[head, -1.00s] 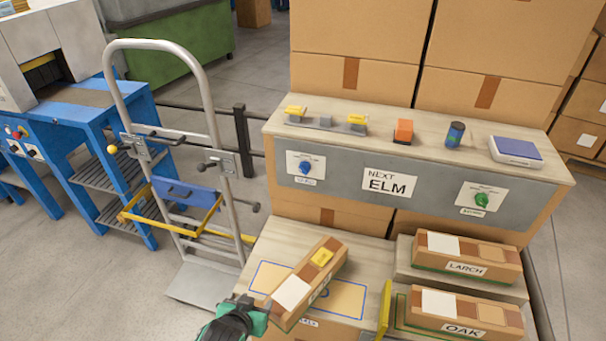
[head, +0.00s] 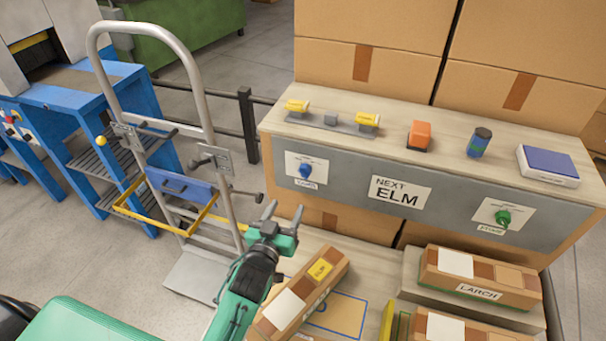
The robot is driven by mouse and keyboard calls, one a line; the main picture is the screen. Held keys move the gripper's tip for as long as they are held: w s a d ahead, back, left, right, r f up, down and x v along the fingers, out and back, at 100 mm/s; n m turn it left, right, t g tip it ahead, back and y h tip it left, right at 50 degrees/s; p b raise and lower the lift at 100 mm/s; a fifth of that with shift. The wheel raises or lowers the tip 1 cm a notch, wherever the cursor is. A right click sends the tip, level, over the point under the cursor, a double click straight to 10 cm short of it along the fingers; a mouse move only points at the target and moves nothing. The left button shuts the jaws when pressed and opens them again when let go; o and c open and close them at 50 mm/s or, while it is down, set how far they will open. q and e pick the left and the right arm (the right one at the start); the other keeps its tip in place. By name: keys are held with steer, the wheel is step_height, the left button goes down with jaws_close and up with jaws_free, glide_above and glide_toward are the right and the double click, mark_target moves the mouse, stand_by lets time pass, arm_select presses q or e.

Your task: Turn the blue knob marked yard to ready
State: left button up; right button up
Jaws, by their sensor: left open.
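The blue knob (head: 305,170) sits on a white plate at the left end of the grey panel on the bench front. A small label lies under it, too small to read for certain. My left gripper (head: 284,215) is open and empty, fingers pointing up toward the panel. It is below and a little left of the blue knob, apart from it. My right gripper is not in view.
A green knob (head: 503,217) is at the panel's right, beyond the NEXT ELM sign (head: 400,191). A tilted carton (head: 303,297) lies below my left gripper. The LARCH box (head: 479,277) is at right. A hand truck (head: 205,130) stands close at left.

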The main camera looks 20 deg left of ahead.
arm_select(q)
glide_toward(303, 176)
steer(key=w, duration=0.2)
steer(key=w+p, duration=0.1)
steer(key=w, duration=0.5)
steer(key=shift+w, duration=0.1)
steer(key=shift+w+d, duration=0.1)
steer(key=shift+w, duration=0.5)
steer(key=shift+f, duration=0.1)
steer(key=shift+c, duration=0.2)
steer(key=c, duration=0.7)
steer(key=shift+c, duration=1.2)
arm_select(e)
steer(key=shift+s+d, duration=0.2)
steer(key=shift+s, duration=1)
